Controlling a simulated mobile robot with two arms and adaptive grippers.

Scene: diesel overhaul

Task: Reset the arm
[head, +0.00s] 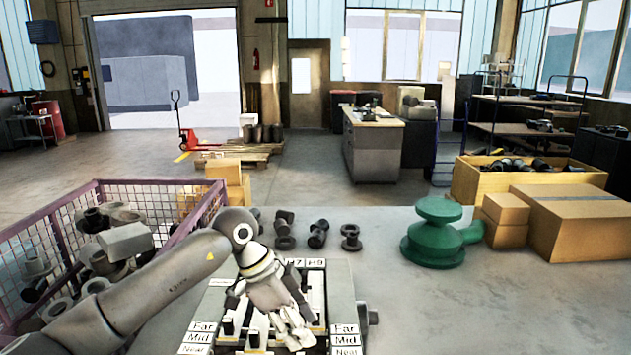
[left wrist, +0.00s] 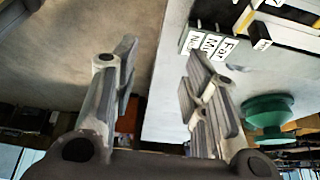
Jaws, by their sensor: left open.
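My left arm reaches in from the left in the head view. My left gripper (head: 296,328) hangs fingers down in front of the labelled fixture (head: 338,290), covering part of it. In the left wrist view my left gripper (left wrist: 160,65) has its two fingers well apart with nothing between them. Whether the fingertips touch the fixture cannot be told. The fixture has dark and pale slots and cards reading Far, Mid and Near; part of it also shows in the left wrist view (left wrist: 268,38). My right gripper is not in view.
A purple mesh crate (head: 142,183) of metal parts stands at left. Several dark fittings (head: 318,234) stand behind the fixture. A green round casting (head: 434,235) and cardboard boxes (head: 580,218) stand at right. The grey tabletop (head: 480,310) is bare at front right.

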